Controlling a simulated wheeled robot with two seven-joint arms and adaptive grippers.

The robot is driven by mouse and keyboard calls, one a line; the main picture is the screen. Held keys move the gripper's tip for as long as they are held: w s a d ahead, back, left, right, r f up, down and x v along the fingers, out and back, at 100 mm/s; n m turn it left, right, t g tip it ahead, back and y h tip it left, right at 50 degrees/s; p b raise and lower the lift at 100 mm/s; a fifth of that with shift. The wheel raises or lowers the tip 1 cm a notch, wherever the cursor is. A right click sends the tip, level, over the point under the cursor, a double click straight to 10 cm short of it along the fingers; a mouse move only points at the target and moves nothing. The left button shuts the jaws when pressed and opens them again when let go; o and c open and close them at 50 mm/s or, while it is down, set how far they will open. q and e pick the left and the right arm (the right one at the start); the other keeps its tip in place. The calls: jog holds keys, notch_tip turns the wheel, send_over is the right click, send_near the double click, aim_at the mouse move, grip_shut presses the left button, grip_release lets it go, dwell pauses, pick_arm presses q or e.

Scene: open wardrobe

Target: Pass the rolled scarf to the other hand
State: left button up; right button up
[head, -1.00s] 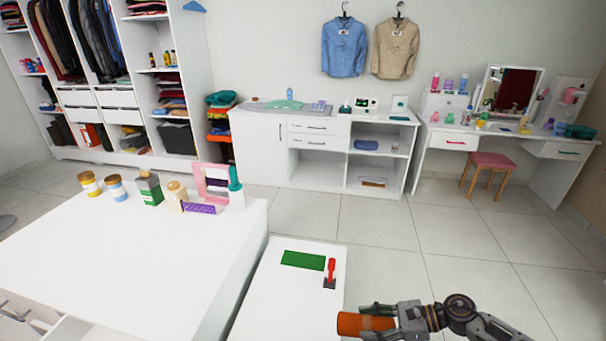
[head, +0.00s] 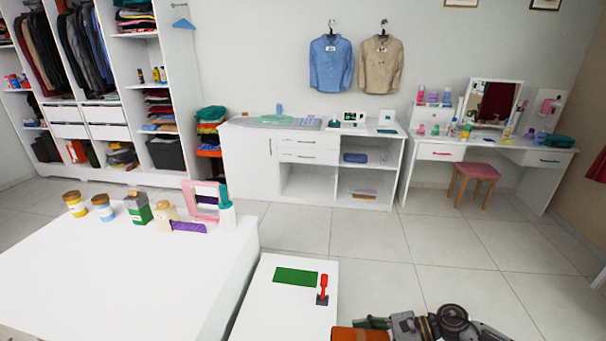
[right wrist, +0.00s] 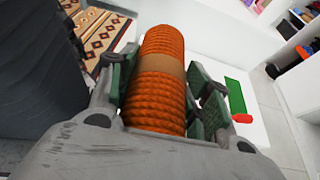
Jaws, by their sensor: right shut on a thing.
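The rolled scarf (right wrist: 158,85) is an orange ribbed roll with a tan band around its middle. In the right wrist view it lies between the two green-padded fingers of my right gripper (right wrist: 160,92), which is shut on it. In the head view the scarf (head: 358,334) shows at the bottom edge, partly cut off, with my right gripper (head: 378,328) at its right end. The scarf is held in front of the low white bench. My left gripper is not in view.
The low white bench (head: 268,305) carries a green mat (head: 296,276) and a red-handled item (head: 323,287). A larger white table (head: 120,270) at left holds jars, boxes and a pink frame (head: 206,200) along its back. Open floor lies at right.

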jog(key=shift+a+r, duration=0.1)
jog(key=shift+r, duration=0.05)
jog(key=w+a+r+n+g, duration=0.2)
jog(key=w+a+r+g, duration=0.1)
jog(key=r, duration=0.5)
jog(key=w+a+r+n+g+h, duration=0.1)
jog(key=w+a+r+n+g, duration=0.2)
jog(key=a+r, duration=0.3)
jog(key=w+a+r+n+g, duration=0.3)
jog(key=a+r, duration=0.2)
jog(key=r, duration=0.5)
jog(key=shift+w+a+h, duration=0.2)
jog(key=shift+w+h, duration=0.1)
dwell(1.1)
jog(key=shift+r, duration=0.1)
